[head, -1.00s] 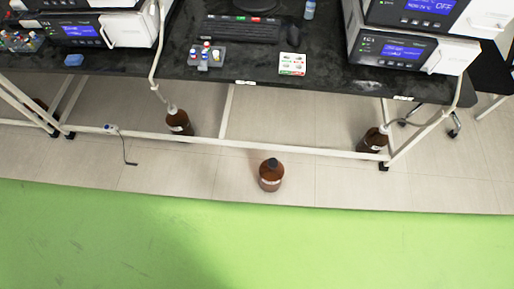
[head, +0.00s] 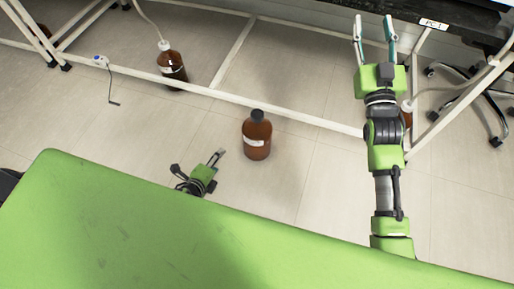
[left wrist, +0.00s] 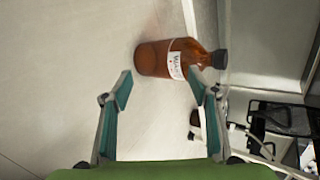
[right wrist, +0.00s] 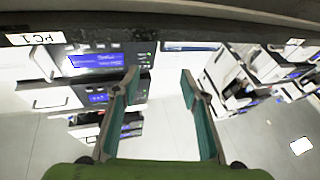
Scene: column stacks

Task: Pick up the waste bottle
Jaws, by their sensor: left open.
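The waste bottle (head: 257,138) is brown with a black cap and a white label, upright on the floor in front of the bench frame. In the left wrist view the bottle (left wrist: 152,58) appears on its side, beyond my fingertips and nearer the right one. My left gripper (head: 198,163) is low, left of the bottle in the head view, open and empty; its fingers (left wrist: 160,88) are wide apart and do not visibly touch the bottle. My right gripper (head: 374,22) is raised at the bench edge, open and empty; its fingers (right wrist: 158,75) point towards the bench instruments.
A second brown bottle (head: 171,66) with a white cap and tube stands behind the white frame bar (head: 282,108). Another bottle (head: 407,115) is partly hidden behind my right arm. A black cable (head: 111,90) hangs at the left. The floor around the waste bottle is clear.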

